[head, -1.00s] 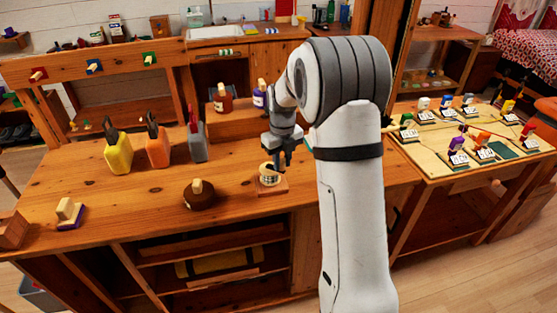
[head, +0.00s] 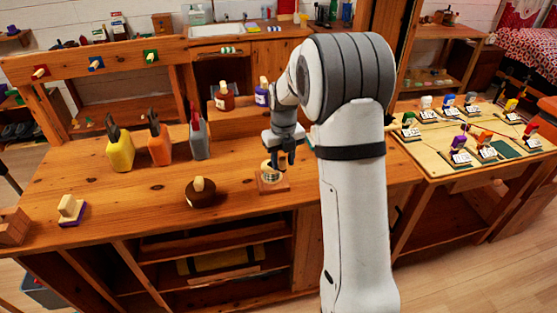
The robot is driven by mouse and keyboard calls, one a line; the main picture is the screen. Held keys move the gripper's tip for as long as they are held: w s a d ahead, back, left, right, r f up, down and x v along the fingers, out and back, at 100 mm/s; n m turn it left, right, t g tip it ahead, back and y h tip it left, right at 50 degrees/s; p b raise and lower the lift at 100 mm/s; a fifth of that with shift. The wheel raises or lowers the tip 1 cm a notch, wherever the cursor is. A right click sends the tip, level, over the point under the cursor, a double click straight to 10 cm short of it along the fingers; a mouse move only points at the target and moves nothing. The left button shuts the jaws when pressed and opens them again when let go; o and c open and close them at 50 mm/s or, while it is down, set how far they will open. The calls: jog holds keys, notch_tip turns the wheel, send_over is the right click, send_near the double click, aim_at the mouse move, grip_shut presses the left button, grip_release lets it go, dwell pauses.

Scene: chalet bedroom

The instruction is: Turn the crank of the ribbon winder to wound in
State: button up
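The ribbon winder appears to be the small device on a square wooden base (head: 273,187) near the front edge of the bench. A pale, round part with a dark centre sits on the base. My gripper (head: 282,162) points down right over this device, with its dark fingers at or just above the round part. The fingers hide some of it, and the crank cannot be made out clearly. Contact and the finger gap are too small to tell.
A round brown object with a pale knob (head: 201,193) sits left of the winder. A purple-based block (head: 71,210) lies at left.

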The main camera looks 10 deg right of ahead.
jog(key=shift+o, duration=0.7)
jog(key=shift+r, duration=0.1)
notch_tip(320, 180, up, 8)
jog(key=shift+f, duration=0.2)
